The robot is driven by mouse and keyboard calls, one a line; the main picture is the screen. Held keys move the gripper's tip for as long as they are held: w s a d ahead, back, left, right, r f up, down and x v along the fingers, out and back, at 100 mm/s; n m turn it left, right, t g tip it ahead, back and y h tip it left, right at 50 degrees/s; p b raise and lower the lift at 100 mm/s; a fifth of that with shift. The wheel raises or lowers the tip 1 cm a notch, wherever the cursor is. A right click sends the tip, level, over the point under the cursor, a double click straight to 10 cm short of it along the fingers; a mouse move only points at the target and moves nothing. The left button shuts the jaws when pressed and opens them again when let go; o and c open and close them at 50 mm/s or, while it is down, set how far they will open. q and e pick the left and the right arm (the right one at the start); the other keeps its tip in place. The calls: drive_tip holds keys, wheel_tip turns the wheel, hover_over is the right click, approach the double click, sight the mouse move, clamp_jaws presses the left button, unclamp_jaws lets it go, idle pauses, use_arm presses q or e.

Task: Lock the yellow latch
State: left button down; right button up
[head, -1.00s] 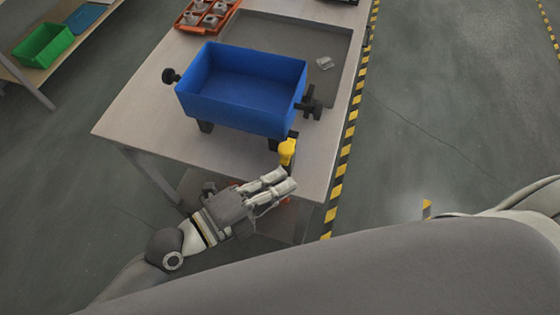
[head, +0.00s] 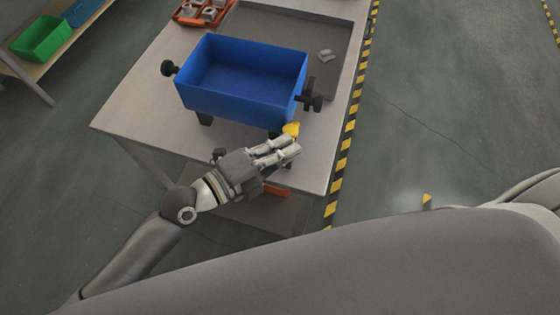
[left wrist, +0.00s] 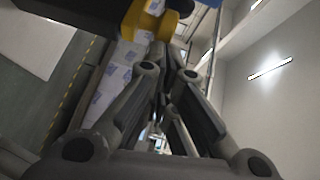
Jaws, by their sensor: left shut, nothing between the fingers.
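The yellow latch (head: 291,129) is at the near right corner of the blue tank (head: 240,105) on the table. In the head view my gripper partly hides it. In the left wrist view the yellow latch (left wrist: 140,20) is large at the top, just beyond the fingers. My left gripper (head: 296,146) is shut and empty, its fingertips right at the near side of the latch. I cannot tell whether they touch it. My right gripper is not in view.
The tank has black knobs on its left (head: 168,68) and right (head: 313,100) sides. A grey tray area (head: 325,75) with a small grey part (head: 325,55) lies behind it. An orange tray (head: 187,17) of parts stands at the back. The table's left part is clear.

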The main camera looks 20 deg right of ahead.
use_arm(q)
drive_tip(key=shift+w+d, duration=0.15)
drive_tip(key=shift+w, duration=0.15)
drive_tip(key=v, duration=1.2)
idle(0.4)
drive_tip(key=shift+r, duration=0.1)
idle(0.5)
